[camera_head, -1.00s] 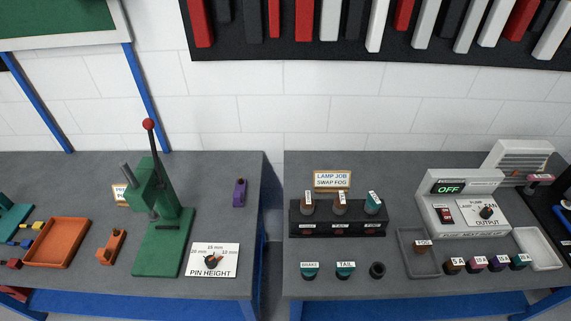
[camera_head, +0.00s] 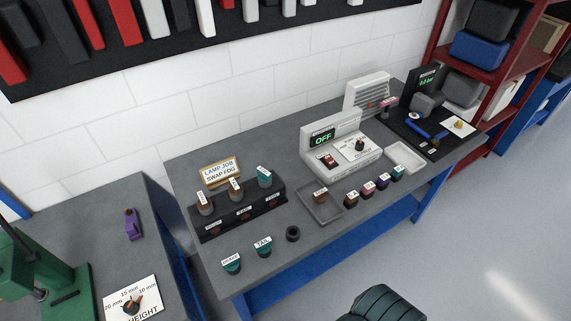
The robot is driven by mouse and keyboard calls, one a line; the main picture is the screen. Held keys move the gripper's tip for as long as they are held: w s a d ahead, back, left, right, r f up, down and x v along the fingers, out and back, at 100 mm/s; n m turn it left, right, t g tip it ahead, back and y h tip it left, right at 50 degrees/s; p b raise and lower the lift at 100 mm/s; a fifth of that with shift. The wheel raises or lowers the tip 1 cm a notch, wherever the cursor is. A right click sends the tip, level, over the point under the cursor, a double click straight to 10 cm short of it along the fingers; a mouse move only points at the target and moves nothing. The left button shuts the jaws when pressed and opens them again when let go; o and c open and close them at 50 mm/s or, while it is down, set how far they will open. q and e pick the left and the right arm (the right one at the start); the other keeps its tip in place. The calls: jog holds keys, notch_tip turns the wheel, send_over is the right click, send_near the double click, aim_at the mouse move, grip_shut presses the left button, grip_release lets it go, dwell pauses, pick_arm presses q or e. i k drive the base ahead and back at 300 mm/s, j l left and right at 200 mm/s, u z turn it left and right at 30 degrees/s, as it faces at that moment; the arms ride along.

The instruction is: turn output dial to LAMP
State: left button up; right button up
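The output dial (camera_head: 360,145) is a small dark knob on a white label plate, on the sloped front of a light grey power unit (camera_head: 313,146). The plate's lettering is too small to read now, and I cannot tell which mark the dial points at. The unit's display (camera_head: 322,138) reads OFF in green. A red rocker switch (camera_head: 329,161) sits left of the dial. Neither of my grippers is in view, and nothing touches the dial.
A grey tray (camera_head: 334,214), a row of small labelled plugs (camera_head: 368,188) and a white tray (camera_head: 418,163) lie before the unit. A black socket rack (camera_head: 211,233) stands left. A dark ribbed object (camera_head: 382,306), unclear what, is at the bottom edge. Floor right is clear.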

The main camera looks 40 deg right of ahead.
aim_at(359, 145)
jog(key=z, duration=1.9)
jog(key=i+l, duration=0.15)
jog(key=l, duration=0.15)
jog(key=i+l, duration=0.1)
jog(key=l, duration=0.2)
jog(key=i+l, duration=0.15)
jog(key=l, duration=0.15)
jog(key=i+l, duration=0.1)
jog(key=l, duration=0.2)
